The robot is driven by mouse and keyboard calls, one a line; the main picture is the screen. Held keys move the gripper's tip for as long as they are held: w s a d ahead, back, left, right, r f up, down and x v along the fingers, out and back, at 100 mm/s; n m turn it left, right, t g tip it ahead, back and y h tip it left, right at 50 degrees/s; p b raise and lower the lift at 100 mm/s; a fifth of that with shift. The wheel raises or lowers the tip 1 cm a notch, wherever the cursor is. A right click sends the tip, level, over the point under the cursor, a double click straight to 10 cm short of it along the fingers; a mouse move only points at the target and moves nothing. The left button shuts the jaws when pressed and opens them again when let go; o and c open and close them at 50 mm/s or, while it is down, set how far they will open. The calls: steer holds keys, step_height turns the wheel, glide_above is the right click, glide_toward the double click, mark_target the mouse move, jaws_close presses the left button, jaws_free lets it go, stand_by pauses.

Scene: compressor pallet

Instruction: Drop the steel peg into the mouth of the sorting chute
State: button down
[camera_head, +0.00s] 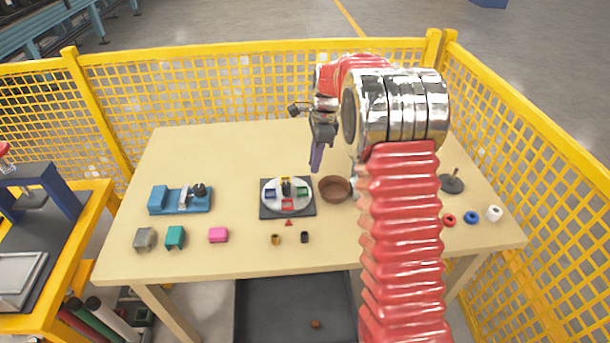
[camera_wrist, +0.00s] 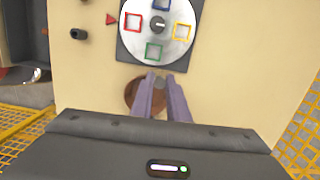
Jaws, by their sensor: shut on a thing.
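My gripper (camera_head: 316,160) hangs over the table, above and beyond the brown bowl (camera_head: 334,188) in the head view. In the wrist view my gripper (camera_wrist: 160,82) has its two purple fingers close together, shut on a small grey piece that looks like the steel peg (camera_wrist: 160,80). Most of the peg is hidden by the fingers, and I cannot make it out in the head view. The fingertips overlap the rim of the brown bowl in the wrist view (camera_wrist: 131,95). I cannot identify a sorting chute; my arm hides part of the table's right side.
A round dial (camera_head: 264,194) with coloured squares lies left of the bowl. A blue fixture (camera_head: 158,201), coloured blocks (camera_head: 218,235) and small rings (camera_head: 471,217) stand on the table (camera_head: 220,150). Yellow mesh fencing (camera_head: 250,75) encloses the back and right. A dark tray (camera_head: 290,305) lies below the front edge.

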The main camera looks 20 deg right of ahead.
steer(key=w+d+r+m+t, duration=0.1)
steer(key=w+d+m, duration=0.3)
steer(key=m, duration=0.8)
steer(key=shift+d+t+h, duration=0.3)
steer(key=shift+d+t, duration=0.3)
steer(key=shift+d, duration=0.45)
steer(key=shift+s+d+x, duration=0.1)
steer(key=shift+s+x, duration=0.1)
steer(key=shift+x, duration=0.85)
steer(key=shift+s+d+x, duration=0.1)
steer(key=shift+s+x, duration=0.1)
steer(key=shift+x, duration=0.8)
steer(key=shift+s+x, duration=0.2)
steer(key=shift+x, duration=0.85)
steer(key=shift+f, duration=0.15)
steer(key=shift+s+x, duration=0.15)
steer(key=shift+x, duration=0.75)
steer(key=shift+s+x, duration=0.2)
steer(key=shift+x, duration=0.75)
steer(key=shift+d+f, duration=0.1)
steer(key=shift+d, duration=0.05)
